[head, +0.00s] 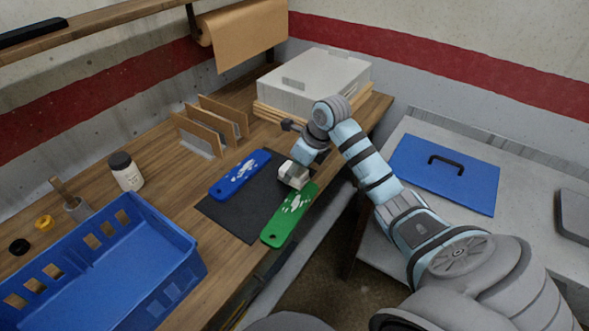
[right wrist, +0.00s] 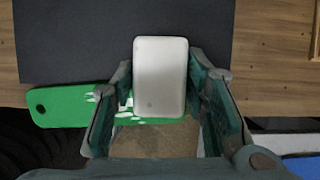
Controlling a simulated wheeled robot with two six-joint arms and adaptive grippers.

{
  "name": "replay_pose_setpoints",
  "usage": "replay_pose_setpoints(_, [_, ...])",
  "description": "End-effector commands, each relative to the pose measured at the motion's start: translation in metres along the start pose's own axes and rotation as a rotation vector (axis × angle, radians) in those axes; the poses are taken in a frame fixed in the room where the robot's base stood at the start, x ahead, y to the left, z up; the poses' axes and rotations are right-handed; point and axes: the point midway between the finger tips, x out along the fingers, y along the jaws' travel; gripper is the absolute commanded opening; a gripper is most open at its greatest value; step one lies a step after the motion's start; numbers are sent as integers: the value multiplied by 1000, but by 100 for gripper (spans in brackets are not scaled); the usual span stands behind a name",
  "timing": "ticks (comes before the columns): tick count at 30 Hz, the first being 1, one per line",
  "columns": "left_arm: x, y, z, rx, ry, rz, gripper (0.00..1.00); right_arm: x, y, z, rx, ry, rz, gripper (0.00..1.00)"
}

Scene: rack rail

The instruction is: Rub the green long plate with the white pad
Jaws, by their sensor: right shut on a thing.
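The green long plate (head: 290,215) lies on the right part of the dark mat (head: 237,218), with white smears on its upper half. It also shows in the right wrist view (right wrist: 62,107), partly covered by the pad. The white pad (head: 293,175) is at the plate's far end; in the right wrist view the pad (right wrist: 160,75) sits between the two fingers and overlaps the plate. I cannot tell whether pad and plate touch. My right gripper (right wrist: 160,95) is shut on the white pad. My left gripper is not in view.
A blue long plate (head: 240,174) with white smears lies on the mat's left side. A blue crate (head: 110,270) stands at the front left, near a white bottle (head: 126,171). A wooden divider rack (head: 210,127) and a pale box (head: 313,80) stand behind.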

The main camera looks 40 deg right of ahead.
Motion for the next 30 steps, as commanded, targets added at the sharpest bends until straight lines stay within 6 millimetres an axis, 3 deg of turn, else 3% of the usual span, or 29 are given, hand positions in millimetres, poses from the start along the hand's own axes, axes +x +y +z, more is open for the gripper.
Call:
replay_pose_setpoints(23, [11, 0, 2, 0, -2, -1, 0, 14, 0, -6, 0, 0, 1, 13])
replay_pose_setpoints(30, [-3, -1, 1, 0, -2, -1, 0, 12, 23, -5, -1, 1, 3, 13])
